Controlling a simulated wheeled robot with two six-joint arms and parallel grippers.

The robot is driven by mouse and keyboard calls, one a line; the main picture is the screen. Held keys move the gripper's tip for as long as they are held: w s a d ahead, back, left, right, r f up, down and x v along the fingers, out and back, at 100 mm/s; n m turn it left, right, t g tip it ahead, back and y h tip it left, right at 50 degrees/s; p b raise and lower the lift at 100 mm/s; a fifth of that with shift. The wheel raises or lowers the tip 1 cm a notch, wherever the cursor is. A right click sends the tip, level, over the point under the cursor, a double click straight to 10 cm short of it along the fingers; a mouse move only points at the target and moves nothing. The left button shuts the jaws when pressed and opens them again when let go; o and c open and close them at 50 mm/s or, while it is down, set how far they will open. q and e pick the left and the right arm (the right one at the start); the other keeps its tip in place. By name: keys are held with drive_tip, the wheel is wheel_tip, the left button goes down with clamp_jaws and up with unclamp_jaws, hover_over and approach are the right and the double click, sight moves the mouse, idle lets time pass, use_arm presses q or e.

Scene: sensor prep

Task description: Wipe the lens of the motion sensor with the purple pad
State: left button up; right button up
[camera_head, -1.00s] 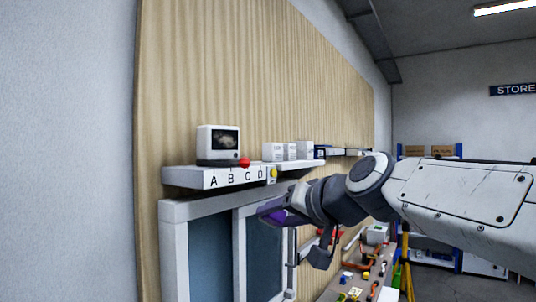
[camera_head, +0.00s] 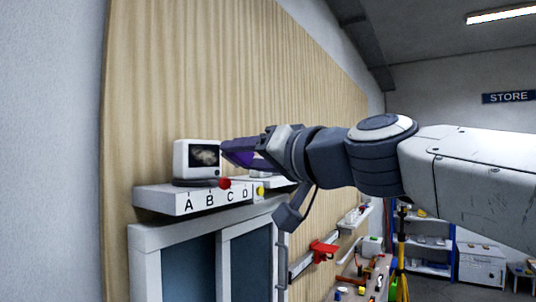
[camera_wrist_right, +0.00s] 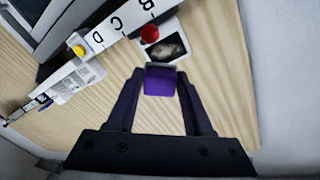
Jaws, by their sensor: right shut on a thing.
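The motion sensor (camera_head: 183,158) is a white box with a dark lens (camera_head: 205,156) that shows a smudgy pale patch. It stands on a dark base on the white shelf lettered A to D (camera_head: 160,202). My right gripper (camera_head: 236,152) is shut on the purple pad (camera_head: 248,160) and holds it just right of the sensor, at lens height. In the right wrist view the pad (camera_wrist_right: 159,82) sits between the fingertips, with the smudged lens (camera_wrist_right: 166,50) just beyond it. I cannot tell whether pad and lens touch. My left gripper is out of view.
A red knob (camera_head: 225,183) and a yellow knob (camera_head: 260,191) sit along the shelf front. A wooden panel (camera_head: 200,80) rises behind. A framed window (camera_head: 190,265) is below. A red clamp (camera_head: 322,249) and a yellow stand (camera_head: 400,255) are farther right.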

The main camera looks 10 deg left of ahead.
sight(209, 155)
drive_tip(key=p+x, duration=0.1)
drive_tip(key=x, duration=0.3)
drive_tip(key=shift+w+a, duration=0.1)
drive_tip(key=shift+a, duration=0.1)
drive_tip(key=shift+w+a+p, duration=0.25)
drive_tip(key=shift+a+p, duration=0.05)
drive_tip(key=shift+a, duration=0.1)
drive_tip(key=shift+x, duration=0.95)
drive_tip(key=shift+s, duration=0.15)
